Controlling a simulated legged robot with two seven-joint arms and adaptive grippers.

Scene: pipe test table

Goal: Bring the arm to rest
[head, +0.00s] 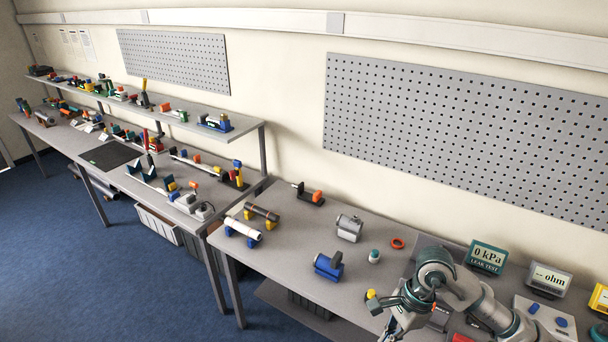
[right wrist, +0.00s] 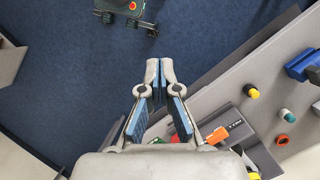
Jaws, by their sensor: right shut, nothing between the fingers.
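My right arm enters the head view from the lower right, bent over the near table (head: 285,265). Its gripper (head: 393,331) is low at the bottom edge of that view, partly cut off. In the right wrist view the right gripper (right wrist: 160,75) has its fingertips together with nothing between them. Blue floor shows beyond the tips, and the table edge lies to their right. My left gripper is in neither view.
On the near table are a blue fixture (head: 328,265), a green-capped bottle (head: 374,256), an orange-red ring (head: 397,243) and a grey cylinder (head: 349,228). A leak-test display (head: 487,256) and an ohm display (head: 549,279) stand near the arm. Floor (right wrist: 75,65) is open left of the gripper.

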